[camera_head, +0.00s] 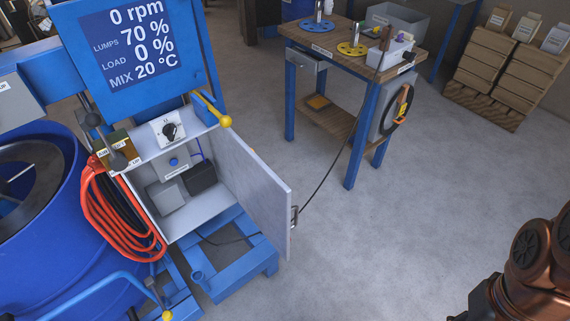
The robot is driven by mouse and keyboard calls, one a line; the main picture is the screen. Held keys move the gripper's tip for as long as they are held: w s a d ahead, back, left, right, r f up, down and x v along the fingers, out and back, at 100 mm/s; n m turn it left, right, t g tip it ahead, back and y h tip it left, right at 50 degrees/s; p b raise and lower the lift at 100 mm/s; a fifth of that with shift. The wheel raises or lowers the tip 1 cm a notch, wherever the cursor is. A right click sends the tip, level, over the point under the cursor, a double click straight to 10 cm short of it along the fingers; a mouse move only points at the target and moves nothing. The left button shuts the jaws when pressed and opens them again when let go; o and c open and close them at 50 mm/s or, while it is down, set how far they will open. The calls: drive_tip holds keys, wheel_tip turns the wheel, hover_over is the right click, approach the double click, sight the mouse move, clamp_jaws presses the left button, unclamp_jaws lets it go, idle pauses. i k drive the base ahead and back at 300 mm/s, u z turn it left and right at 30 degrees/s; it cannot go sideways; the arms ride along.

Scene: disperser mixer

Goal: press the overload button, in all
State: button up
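A small blue button (174,162) sits inside the open grey cabinet (150,211) below the screen, above a white label (176,172) too small to read. I cannot tell from the lettering that this is the overload button. The cabinet door (262,190) is swung open to the right. The screen (127,46) reads 0 rpm, lumps 70 %, load 0 % and mix 20 °C. Only copper-coloured links of my arm show at the lower right, well away from the cabinet; my gripper is not in view.
A black rotary knob (170,130) and a yellow-ended lever (225,121) sit above the cabinet. Orange hose (105,212) hangs at its left, beside the blue vat (40,240). A workbench (345,50) stands behind. The floor right of the door is clear.

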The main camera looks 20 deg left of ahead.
sight(173, 162)
drive_tip(key=i, duration=1.7)
drive_tip(key=u, duration=3.15)
